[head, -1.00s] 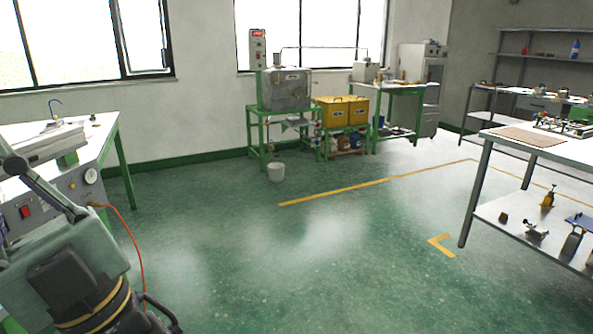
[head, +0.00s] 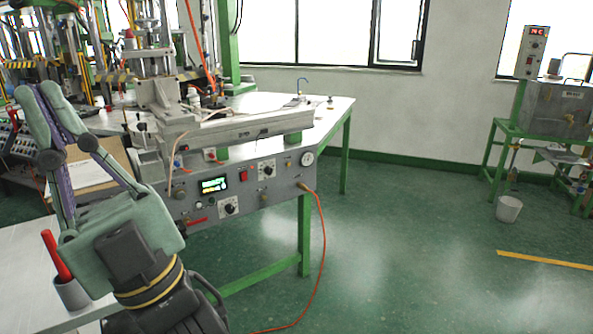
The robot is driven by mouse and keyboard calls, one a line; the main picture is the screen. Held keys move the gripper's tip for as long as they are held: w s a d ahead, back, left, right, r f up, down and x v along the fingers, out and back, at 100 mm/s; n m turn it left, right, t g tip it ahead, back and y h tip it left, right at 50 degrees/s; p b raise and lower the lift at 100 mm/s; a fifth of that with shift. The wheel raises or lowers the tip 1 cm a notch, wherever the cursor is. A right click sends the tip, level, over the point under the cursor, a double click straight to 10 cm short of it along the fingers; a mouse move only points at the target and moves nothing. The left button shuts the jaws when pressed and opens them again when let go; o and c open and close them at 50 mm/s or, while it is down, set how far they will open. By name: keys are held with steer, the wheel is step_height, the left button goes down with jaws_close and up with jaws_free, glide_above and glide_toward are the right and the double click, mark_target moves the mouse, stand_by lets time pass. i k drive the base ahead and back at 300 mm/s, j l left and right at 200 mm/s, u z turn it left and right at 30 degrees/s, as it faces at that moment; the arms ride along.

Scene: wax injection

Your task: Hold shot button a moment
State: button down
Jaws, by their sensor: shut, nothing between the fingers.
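The wax injection machine's grey control panel (head: 275,196) faces me under the bench top. It carries a lit green display (head: 213,185), a red switch (head: 243,175), black knobs, several small buttons (head: 198,205) and a round gauge (head: 307,158). I cannot tell which button is the shot button. My gripper (head: 42,92) points up at the left, left of the panel in the picture and apart from it. Its fingers look close together, with nothing held. A purple strip shows along them.
A grey clamp unit (head: 235,130) sits on the bench top above the panel. An orange cable (head: 322,250) hangs to the floor at the right. A cup with a red handle (head: 70,290) stands at the lower left.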

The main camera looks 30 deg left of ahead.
mark_target(180, 195)
steer(key=i+l+u, duration=0.15)
steer(key=u, duration=0.3)
steer(key=i+l+u, duration=0.5)
steer(key=u, duration=0.35)
steer(key=i+l+u, duration=0.1)
steer(key=l+u, duration=1.15)
steer(key=l, duration=0.4)
steer(key=i+j, duration=0.3)
steer(key=i, duration=0.2)
steer(key=i+j, duration=0.25)
steer(key=i, duration=0.25)
